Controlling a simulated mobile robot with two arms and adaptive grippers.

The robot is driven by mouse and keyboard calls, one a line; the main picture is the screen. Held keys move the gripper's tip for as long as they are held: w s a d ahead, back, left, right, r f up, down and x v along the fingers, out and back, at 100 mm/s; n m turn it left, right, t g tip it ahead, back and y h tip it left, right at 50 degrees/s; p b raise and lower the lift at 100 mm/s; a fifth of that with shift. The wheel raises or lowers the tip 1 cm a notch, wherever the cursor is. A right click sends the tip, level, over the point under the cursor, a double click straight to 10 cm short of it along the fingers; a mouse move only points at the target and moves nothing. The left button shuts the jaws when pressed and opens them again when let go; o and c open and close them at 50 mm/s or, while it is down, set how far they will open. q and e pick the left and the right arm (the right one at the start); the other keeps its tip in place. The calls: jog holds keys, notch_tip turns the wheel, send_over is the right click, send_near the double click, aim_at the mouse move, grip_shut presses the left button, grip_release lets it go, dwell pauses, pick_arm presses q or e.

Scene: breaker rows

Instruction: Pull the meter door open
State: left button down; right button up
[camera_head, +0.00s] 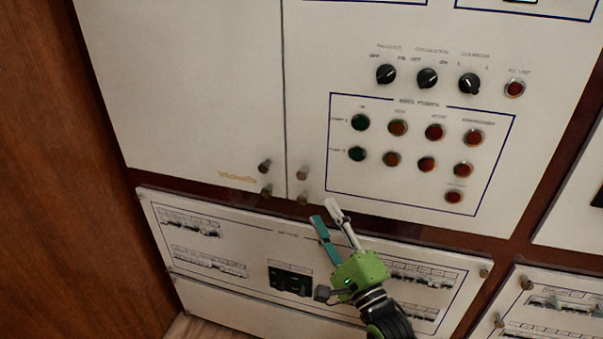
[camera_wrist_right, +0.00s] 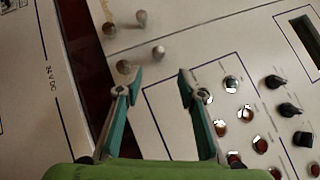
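Two white cabinet doors meet at a vertical seam in the head view: a plain left door (camera_head: 190,85) and a right door (camera_head: 310,60) with dials and buttons. Small round knobs (camera_head: 302,172) sit in pairs on either side of the seam at the lower corners. In the right wrist view several knobs (camera_wrist_right: 158,52) show beyond the fingertips. My right gripper (camera_head: 325,211) is open and empty, just below the knobs and apart from them; it also shows in the wrist view (camera_wrist_right: 160,83). My left gripper is out of view.
A lower panel (camera_head: 250,245) with breaker rows and a black block lies behind my right gripper. Dark red frame strips run between panels. A wooden wall (camera_head: 70,180) stands close on the left. Another breaker panel (camera_head: 545,290) is at lower right.

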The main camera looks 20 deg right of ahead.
aim_at(303, 177)
jog(key=p+x, duration=0.2)
jog(key=x, duration=1.1)
jog(key=shift+w+f, duration=0.1)
jog(key=shift+w, duration=0.1)
grip_shut()
